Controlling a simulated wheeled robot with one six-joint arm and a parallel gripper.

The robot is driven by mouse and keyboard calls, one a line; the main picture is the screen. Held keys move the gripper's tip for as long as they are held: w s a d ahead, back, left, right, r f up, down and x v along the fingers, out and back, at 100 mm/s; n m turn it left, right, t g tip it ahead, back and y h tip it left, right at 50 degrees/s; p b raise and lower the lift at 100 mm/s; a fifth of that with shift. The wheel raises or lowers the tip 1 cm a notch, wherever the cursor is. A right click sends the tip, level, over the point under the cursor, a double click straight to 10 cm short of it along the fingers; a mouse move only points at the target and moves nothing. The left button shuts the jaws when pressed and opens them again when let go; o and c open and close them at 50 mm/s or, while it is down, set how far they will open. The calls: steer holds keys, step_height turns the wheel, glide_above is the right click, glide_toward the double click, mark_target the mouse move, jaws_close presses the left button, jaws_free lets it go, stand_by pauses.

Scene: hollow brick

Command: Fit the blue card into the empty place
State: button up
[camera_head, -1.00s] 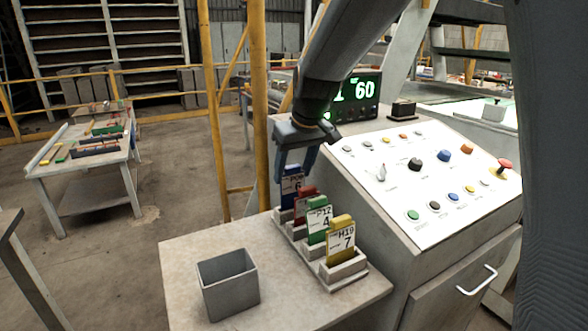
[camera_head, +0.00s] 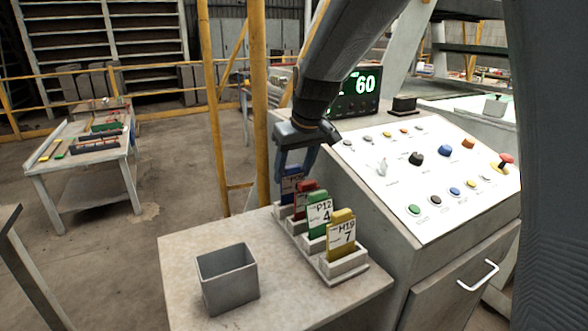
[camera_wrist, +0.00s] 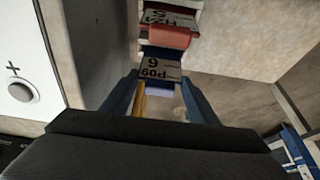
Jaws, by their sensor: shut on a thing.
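The blue card (camera_head: 289,188) is upright at the far end of the card rack (camera_head: 331,270), behind the red card. My gripper (camera_head: 294,172) is shut on its upper part from above. In the wrist view the blue card's white label (camera_wrist: 162,67) shows between my fingers (camera_wrist: 160,88), with the red card (camera_wrist: 169,36) beyond it. The red card (camera_head: 301,203), green card (camera_head: 318,215) and yellow card (camera_head: 341,236) stand in the rack toward the front. I cannot tell whether the blue card's lower edge rests on the bottom of its place.
A grey open bin (camera_head: 227,279) stands on the table (camera_head: 190,250) left of the rack. The sloped control panel (camera_head: 425,180) with knobs and buttons is close on the right. A yellow post (camera_head: 258,100) rises behind the table.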

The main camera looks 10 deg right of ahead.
steer(key=shift+f, duration=0.35)
steer(key=o, duration=1.5)
steer(key=shift+o, duration=0.2)
steer(key=b+v, duration=0.2)
steer(key=v, duration=0.6)
